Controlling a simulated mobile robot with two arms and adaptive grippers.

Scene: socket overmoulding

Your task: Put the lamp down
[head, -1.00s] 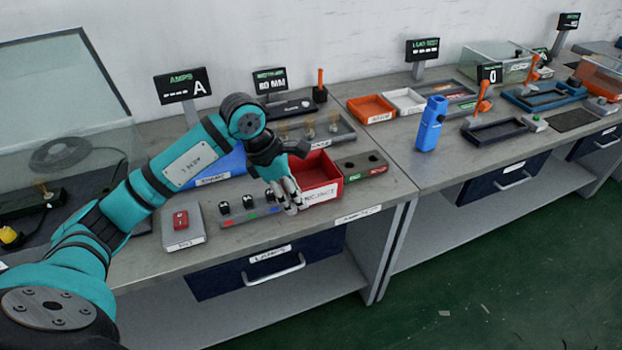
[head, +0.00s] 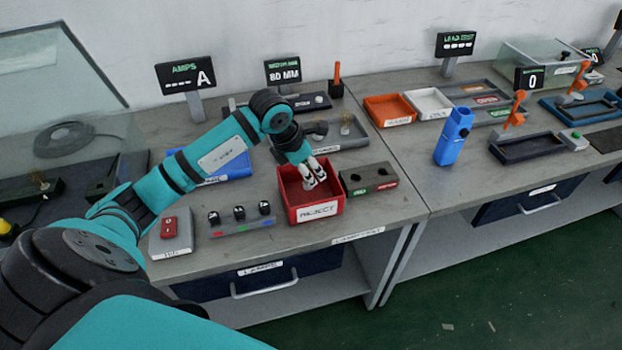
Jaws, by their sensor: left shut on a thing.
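My left gripper (head: 312,178) reaches in from the left and points down into the red bin labelled REJECT (head: 319,211). Its pale fingertips are inside the bin's opening, below or about level with the rim. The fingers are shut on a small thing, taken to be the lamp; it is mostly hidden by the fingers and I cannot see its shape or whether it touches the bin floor. My right gripper is not in view.
A grey tray with lamps (head: 352,139) is behind. A blue upright device (head: 453,137) stands on the right bench.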

